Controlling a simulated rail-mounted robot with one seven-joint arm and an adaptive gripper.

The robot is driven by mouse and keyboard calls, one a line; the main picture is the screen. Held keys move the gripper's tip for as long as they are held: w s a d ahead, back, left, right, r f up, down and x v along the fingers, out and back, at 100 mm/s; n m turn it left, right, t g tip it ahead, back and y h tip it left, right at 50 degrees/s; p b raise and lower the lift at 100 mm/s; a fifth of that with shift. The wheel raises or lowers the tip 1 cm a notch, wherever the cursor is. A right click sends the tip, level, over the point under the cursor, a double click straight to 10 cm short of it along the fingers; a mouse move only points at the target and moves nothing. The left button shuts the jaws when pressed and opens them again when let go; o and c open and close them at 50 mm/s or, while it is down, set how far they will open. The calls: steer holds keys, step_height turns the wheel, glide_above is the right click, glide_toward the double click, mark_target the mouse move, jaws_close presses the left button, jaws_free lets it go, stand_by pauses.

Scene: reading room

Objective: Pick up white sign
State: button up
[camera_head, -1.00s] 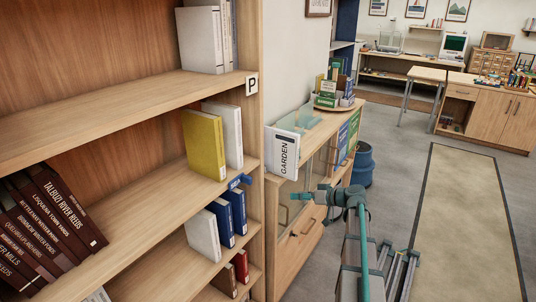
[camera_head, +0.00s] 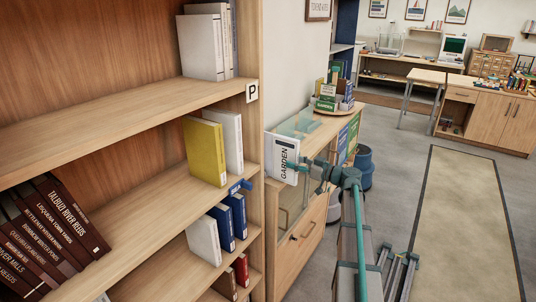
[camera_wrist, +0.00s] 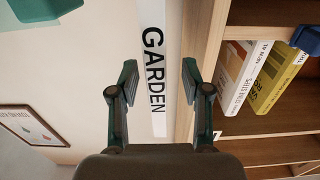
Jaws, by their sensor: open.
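The white sign (camera_head: 286,158) with black letters GARDEN stands at the near end of the low wooden cabinet, beside the bookcase's edge. In the wrist view the sign (camera_wrist: 157,122) runs upright through the picture between my two fingers. My gripper (camera_wrist: 159,80) is open, with one teal-tipped finger on each side of the sign and a visible gap to each. I cannot tell how deep the fingers reach. In the head view my gripper (camera_head: 308,165) is just right of the sign, and hides part of its right side.
The bookcase (camera_head: 140,105) with books is close on the left; a small P plate (camera_head: 251,92) marks its edge. A yellow book (camera_wrist: 278,78) shows right of my gripper. Green card stands (camera_head: 328,92) sit farther back on the cabinet (camera_head: 300,245). The floor on the right is open.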

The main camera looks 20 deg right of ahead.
mark_target(274, 153)
steer(key=x, duration=0.1)
steer(key=p+x, duration=0.1)
steer(key=x, duration=0.1)
steer(key=p+x, duration=0.1)
steer(key=shift+w+d+r, duration=0.1)
steer(key=shift+w+r, duration=0.15)
steer(key=shift+r, duration=0.05)
steer(key=shift+w+a+f+p, duration=0.1)
steer(key=shift+w+a+p, duration=0.1)
steer(key=shift+p, duration=0.1)
jaws_close()
